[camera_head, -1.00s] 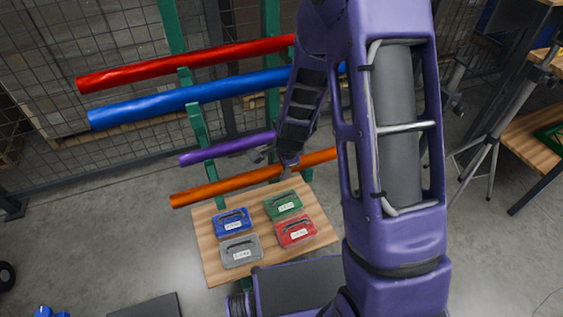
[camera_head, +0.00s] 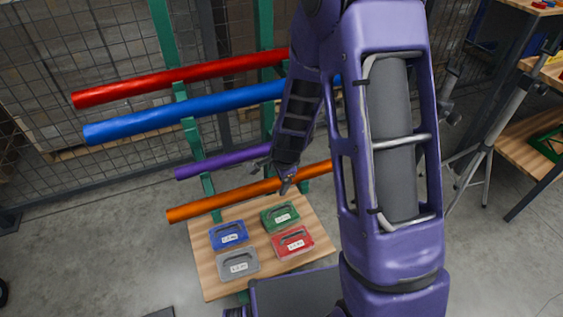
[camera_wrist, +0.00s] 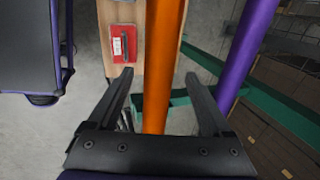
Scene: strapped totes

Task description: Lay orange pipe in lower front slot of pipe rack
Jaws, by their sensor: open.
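The orange pipe (camera_head: 225,203) lies lengthwise across the lower front of the green pipe rack (camera_head: 196,140), in front of the purple pipe (camera_head: 222,162). In the wrist view the orange pipe (camera_wrist: 163,50) runs between the two spread fingers of my gripper (camera_wrist: 159,75), with a gap on each side. A green rack arm (camera_wrist: 181,97) shows beneath the pipe; whether the pipe rests on it I cannot tell. In the head view my gripper (camera_head: 285,177) is at the pipe's right part, and my arm hides the pipe's right end.
A red pipe (camera_head: 170,81) and a blue pipe (camera_head: 180,108) lie higher on the rack. A wooden table (camera_head: 212,284) below holds blue, green, grey and red cases. A tripod (camera_head: 484,150) stands at right. Wire mesh (camera_head: 60,80) closes off the back.

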